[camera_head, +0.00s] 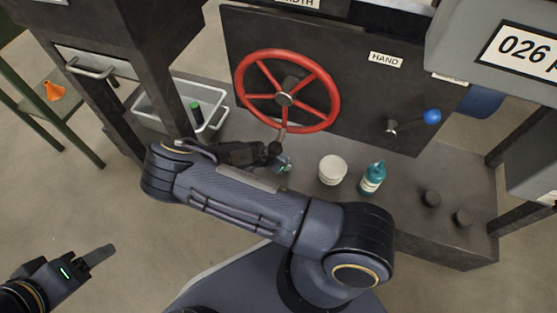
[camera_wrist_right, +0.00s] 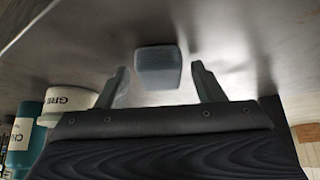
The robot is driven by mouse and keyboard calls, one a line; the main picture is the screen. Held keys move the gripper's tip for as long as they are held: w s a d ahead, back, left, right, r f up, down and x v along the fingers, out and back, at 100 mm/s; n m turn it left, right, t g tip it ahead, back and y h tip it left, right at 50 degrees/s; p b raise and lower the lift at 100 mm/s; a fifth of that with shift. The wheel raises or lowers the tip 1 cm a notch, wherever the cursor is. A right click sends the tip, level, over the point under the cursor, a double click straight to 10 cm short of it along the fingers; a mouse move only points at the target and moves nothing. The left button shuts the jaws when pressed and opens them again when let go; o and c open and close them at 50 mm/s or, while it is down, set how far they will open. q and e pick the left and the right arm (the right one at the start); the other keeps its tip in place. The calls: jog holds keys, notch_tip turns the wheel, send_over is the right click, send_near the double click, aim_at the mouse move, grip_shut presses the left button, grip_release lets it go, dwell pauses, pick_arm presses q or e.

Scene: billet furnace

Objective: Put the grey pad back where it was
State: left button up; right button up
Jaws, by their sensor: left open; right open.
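A small blue-grey block, which looks like the grey pad (camera_wrist_right: 158,67), sits on the grey metal surface in the right wrist view. My right gripper (camera_wrist_right: 162,86) is open, with one finger to each side of the pad and a gap at both sides. In the head view my right arm reaches to the bench below the red handwheel, and I cannot make out the pad there. My left gripper (camera_head: 98,256) is at the lower left of the head view, open and empty above the floor.
The red handwheel (camera_head: 287,91) is just above my right gripper. A white tub (camera_head: 332,170) and a teal bottle (camera_head: 372,178) stand to its right on the bench (camera_head: 440,225). A blue-knobbed lever (camera_head: 431,117) sticks out further right. A grey bin (camera_head: 152,116) is at left.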

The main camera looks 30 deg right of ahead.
jog(key=shift+a+r+p, duration=0.2)
jog(key=shift+r+p, duration=0.15)
jog(key=shift+r, duration=0.2)
jog(key=p+v, duration=0.4)
jog(key=v, duration=0.7)
jog(key=shift+s+a, duration=0.1)
